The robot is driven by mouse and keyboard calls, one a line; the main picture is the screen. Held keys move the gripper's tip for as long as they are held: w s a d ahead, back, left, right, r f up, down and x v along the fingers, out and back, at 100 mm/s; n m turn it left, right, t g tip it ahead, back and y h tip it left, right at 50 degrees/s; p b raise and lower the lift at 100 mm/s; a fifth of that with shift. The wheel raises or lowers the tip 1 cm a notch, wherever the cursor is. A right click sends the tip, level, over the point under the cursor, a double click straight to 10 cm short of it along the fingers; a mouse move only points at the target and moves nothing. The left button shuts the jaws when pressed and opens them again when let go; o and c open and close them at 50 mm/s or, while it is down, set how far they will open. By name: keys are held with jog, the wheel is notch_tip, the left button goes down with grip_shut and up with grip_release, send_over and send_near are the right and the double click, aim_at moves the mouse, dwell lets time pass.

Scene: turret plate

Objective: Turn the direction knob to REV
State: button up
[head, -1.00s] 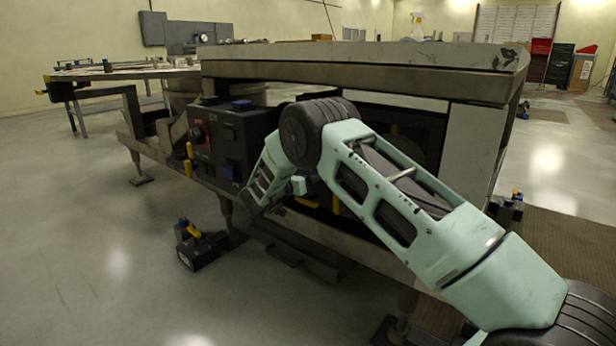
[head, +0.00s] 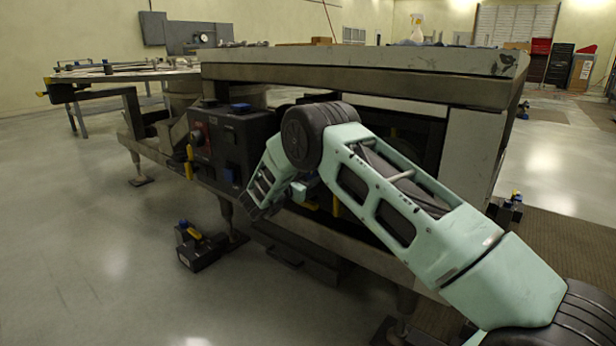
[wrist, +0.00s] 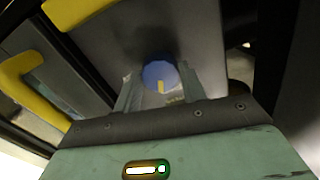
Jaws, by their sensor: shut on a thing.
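A round blue knob (wrist: 159,74) with a yellow pointer mark shows in the wrist view, on a grey panel (wrist: 205,35). The mark points toward the bottom of the picture, near my gripper's palm. My gripper (wrist: 158,86) is shut on the knob, with one pale finger on each side of it. No label such as REV is readable around the knob. In the head view my own arm hides the gripper's fingers and the knob.
Yellow handles (wrist: 22,82) stand left of the knob in the wrist view. In the head view a dark control box (head: 254,130) is left of my arm, under the large plate (head: 350,75). A black pedal box (head: 199,252) lies on the floor. Open floor lies at left.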

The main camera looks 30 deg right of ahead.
jog(key=m, duration=0.3)
jog(key=shift+m, duration=0.3)
jog(key=m, duration=0.3)
jog(key=shift+m, duration=0.3)
jog(key=m+b, duration=0.1)
jog(key=m, duration=0.2)
jog(key=shift+a+f+m, duration=0.1)
jog(key=shift+m, duration=0.2)
jog(key=shift+m+b, duration=0.5)
jog(key=shift+m, duration=1)
jog(key=o, duration=1)
jog(key=p+v, duration=0.4)
jog(key=v, duration=1.3)
jog(key=shift+s+a+p, duration=0.15)
jog(key=shift+s+p, duration=0.05)
jog(key=shift+p, duration=0.2)
